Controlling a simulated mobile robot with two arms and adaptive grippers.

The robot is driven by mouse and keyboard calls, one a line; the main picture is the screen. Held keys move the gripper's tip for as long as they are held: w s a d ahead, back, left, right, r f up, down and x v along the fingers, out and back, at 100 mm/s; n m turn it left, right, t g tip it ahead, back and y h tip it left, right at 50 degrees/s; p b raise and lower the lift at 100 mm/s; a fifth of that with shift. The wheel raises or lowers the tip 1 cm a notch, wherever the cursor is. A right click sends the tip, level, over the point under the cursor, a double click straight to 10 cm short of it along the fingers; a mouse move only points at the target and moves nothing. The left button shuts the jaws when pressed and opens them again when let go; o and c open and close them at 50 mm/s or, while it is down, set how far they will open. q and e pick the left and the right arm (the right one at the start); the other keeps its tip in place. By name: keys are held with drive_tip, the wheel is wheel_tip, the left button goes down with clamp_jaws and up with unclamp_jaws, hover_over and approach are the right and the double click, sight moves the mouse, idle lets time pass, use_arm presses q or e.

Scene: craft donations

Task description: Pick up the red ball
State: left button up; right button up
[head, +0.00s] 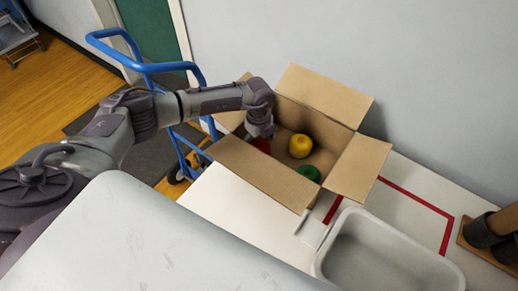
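The red ball (262,145) is inside the open cardboard box (262,173), at its left side. It is mostly hidden by my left gripper and the box flap, and only a small red patch shows. My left gripper (260,131) reaches down into the box right at the red ball. Its fingers are hidden from this angle, so I cannot tell whether they are open or shut on the ball. My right gripper is not in view.
A yellow ball (300,146) and a green ball (309,173) lie in the box to the right of the red one. A grey bin (333,249) stands in front on the white table (230,200). A blue hand truck (148,68) stands behind my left arm.

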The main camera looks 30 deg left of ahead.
use_arm(q)
drive_tip(key=c, duration=0.9)
drive_tip(key=shift+r, duration=0.1)
